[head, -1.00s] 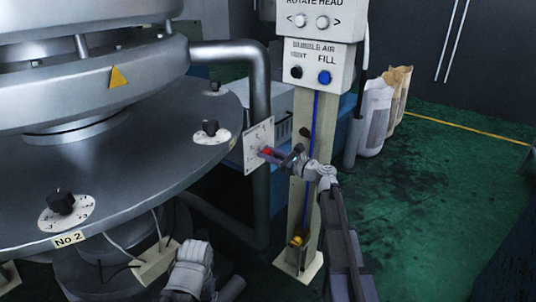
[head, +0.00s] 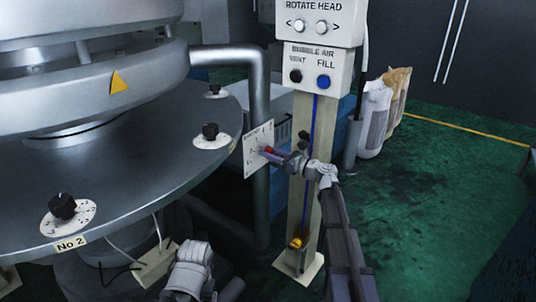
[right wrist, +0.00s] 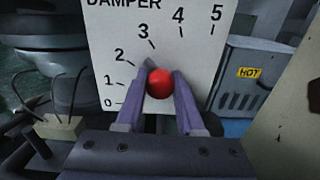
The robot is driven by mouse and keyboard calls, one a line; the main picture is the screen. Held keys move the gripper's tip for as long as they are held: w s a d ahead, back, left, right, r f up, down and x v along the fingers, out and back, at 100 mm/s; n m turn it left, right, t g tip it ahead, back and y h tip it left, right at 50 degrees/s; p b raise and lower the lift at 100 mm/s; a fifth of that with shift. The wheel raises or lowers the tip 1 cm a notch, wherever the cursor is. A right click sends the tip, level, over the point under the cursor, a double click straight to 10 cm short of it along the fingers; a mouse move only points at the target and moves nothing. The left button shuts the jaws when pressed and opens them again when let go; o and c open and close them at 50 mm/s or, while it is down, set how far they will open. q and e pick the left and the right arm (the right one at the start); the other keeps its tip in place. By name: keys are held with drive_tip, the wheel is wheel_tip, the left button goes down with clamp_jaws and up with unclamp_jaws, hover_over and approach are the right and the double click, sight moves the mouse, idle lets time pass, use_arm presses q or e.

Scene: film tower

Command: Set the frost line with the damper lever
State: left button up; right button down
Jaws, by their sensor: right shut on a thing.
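The damper plate (right wrist: 197,60) is white with scale marks from 0 to 5; in the head view the plate (head: 257,146) stands beside the grey pipe. The damper lever has a red knob (right wrist: 160,83), and its grey tip shows just above the knob, near the stretch between marks 2 and 3. The exact reading is unclear because the knob hides part of the lever. My right gripper (right wrist: 160,100) is shut on the red knob, one purple finger on each side. In the head view my right gripper (head: 278,155) reaches the plate from the right.
A cream post (head: 309,180) with a control box (head: 318,68) stands close beside my right gripper. The round steel table (head: 120,180) with black dials is at left. Pale sacks (head: 377,115) stand behind the post. Green floor (head: 430,190) is open at right.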

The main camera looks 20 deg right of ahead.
sight(266, 141)
drive_tip(key=shift+w+d+r+m+p, duration=0.3)
drive_tip(key=shift+d+r+m+p, duration=0.2)
drive_tip(key=shift+m, duration=0.6)
drive_tip(key=shift+w+d+r+m+p, duration=0.2)
drive_tip(key=shift+w+d+m, duration=0.15)
drive_tip(key=shift+m, duration=0.35)
drive_tip(key=shift+w+d+r+m+p, duration=0.1)
drive_tip(key=shift+w+d+r+m, duration=0.15)
drive_tip(key=shift+m, duration=0.45)
drive_tip(key=c, duration=0.5)
unclamp_jaws()
drive_tip(key=shift+d, duration=0.1)
drive_tip(key=shift+c, duration=0.2)
drive_tip(key=v, duration=0.7)
drive_tip(key=shift+s+d, duration=0.25)
drive_tip(key=shift+s, duration=0.05)
